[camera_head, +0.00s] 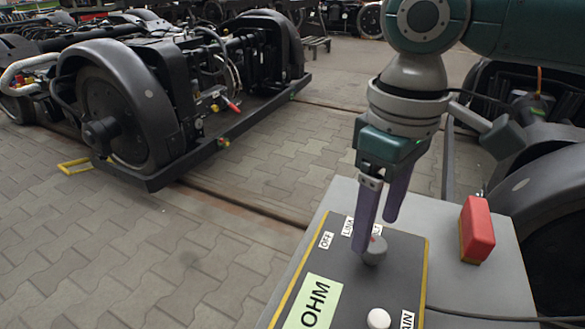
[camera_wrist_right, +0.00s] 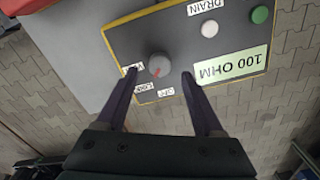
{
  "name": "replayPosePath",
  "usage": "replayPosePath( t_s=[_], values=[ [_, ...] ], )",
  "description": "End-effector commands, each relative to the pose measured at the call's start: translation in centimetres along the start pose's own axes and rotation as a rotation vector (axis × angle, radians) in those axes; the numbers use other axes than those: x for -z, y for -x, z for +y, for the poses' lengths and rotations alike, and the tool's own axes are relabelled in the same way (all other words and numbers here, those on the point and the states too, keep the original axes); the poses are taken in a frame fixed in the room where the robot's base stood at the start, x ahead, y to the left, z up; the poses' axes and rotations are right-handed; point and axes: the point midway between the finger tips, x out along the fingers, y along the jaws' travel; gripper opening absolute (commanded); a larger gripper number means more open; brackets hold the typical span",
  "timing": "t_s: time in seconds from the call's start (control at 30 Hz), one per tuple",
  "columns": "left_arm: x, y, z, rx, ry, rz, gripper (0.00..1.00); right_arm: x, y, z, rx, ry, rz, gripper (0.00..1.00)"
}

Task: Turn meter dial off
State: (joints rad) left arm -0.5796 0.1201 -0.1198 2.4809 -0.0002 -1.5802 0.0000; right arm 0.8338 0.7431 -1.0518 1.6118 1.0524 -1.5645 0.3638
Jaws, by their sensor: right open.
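The meter (camera_head: 400,255) has a dark panel with a yellow edge; it also shows in the right wrist view (camera_wrist_right: 125,32). Its round grey dial (camera_head: 375,252) carries a red mark and appears in the right wrist view (camera_wrist_right: 159,62). Labels OFF (camera_head: 326,240) and LOW (camera_head: 348,226) lie beside it; a third label is partly hidden by a finger. The red mark seems to face the LOW side rather than OFF. My right gripper (camera_head: 377,235) is open, its fingertips (camera_wrist_right: 159,72) on either side of the dial, with gaps showing. My left gripper is out of view.
A red block (camera_head: 477,229) sits on the grey box top right of the panel. A white button (camera_head: 378,318) and the green 100 OHM display (camera_wrist_right: 232,64) are on the panel. A black cable (camera_head: 480,317) crosses the box. Bogie wheels (camera_head: 120,115) stand on the paving.

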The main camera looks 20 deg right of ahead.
Motion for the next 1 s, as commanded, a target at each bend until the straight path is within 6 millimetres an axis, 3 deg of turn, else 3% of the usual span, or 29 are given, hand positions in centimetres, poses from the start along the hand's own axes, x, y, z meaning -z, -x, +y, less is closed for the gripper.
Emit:
replayPosePath(
  t_s=[0.03, 0.2, 0.53, 1.0],
  values=[
    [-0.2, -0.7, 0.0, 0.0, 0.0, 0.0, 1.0, 0.0, -1.2, 0.0, 0.0, 0.0, -0.002, 0.69],
    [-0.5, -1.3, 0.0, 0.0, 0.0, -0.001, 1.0, 0.0, -2.8, 0.0, -0.001, 0.0, 0.001, 0.69],
    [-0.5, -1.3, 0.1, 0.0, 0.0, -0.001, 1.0, 0.0, -3.0, 0.0, -0.001, 0.001, 0.001, 0.69],
    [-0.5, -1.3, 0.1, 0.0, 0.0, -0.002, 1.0, 0.0, -3.0, 0.0, -0.001, 0.0, 0.001, 0.16]
  ],
)
